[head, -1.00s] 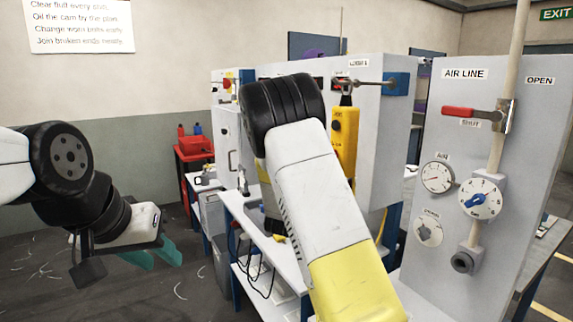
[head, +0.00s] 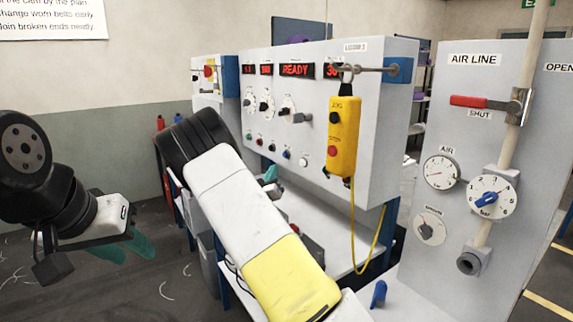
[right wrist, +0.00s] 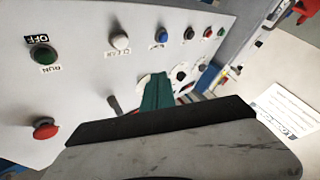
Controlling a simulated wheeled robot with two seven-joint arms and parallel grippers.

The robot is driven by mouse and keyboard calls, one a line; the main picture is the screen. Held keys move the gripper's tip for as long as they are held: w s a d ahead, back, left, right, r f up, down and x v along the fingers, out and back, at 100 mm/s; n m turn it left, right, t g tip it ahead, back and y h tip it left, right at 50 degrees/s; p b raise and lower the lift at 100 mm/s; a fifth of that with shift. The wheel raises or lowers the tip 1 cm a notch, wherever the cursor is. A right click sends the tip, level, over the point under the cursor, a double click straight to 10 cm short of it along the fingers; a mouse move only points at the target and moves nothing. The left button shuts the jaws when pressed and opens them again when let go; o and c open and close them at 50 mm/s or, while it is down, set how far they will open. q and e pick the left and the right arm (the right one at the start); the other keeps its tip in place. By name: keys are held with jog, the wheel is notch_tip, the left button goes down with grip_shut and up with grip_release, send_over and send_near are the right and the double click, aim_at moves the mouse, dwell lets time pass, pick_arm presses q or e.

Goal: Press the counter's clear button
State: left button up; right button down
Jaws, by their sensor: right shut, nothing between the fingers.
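The clear button is a white button (right wrist: 120,43) in the right wrist view, with a small label beside it that seems to read CLEAR. In the head view a white button (head: 303,161) sits at the right end of a row on the grey loom panel (head: 385,150). My right gripper (head: 270,174) is in front of the panel, left of that button and a little lower. In the right wrist view its teal fingers (right wrist: 157,92) are shut and empty, apart from the white button. My left gripper (head: 128,247) is open and empty at far left, away from the panel.
A yellow pendant (head: 344,135) hangs before the panel, its cable (head: 355,235) looping down. Blue (right wrist: 161,36), black and red buttons lie near the white one; a green button (right wrist: 42,55) and red mushroom button (right wrist: 45,128) are opposite. The air-line board (head: 450,100) stands at right.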

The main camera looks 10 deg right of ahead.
jog(key=w+d, duration=0.2)
jog(key=d, duration=0.5)
jog(key=shift+w+d, duration=0.3)
jog(key=shift+w, duration=0.05)
jog(key=shift+d, duration=0.15)
dwell(1.6)
jog(key=shift+w+d, duration=0.15)
jog(key=shift+d, duration=0.1)
jog(key=shift+w+d, duration=0.15)
jog(key=shift+d, duration=0.3)
dwell(0.7)
dwell(0.3)
jog(key=shift+s+a, duration=0.3)
jog(key=shift+a, duration=0.5)
jog(key=shift+a, duration=0.15)
jog(key=a, duration=0.1)
jog(key=s+a, duration=0.1)
jog(key=a, duration=0.2)
jog(key=shift+s+a, duration=0.25)
jog(key=shift+s, duration=0.1)
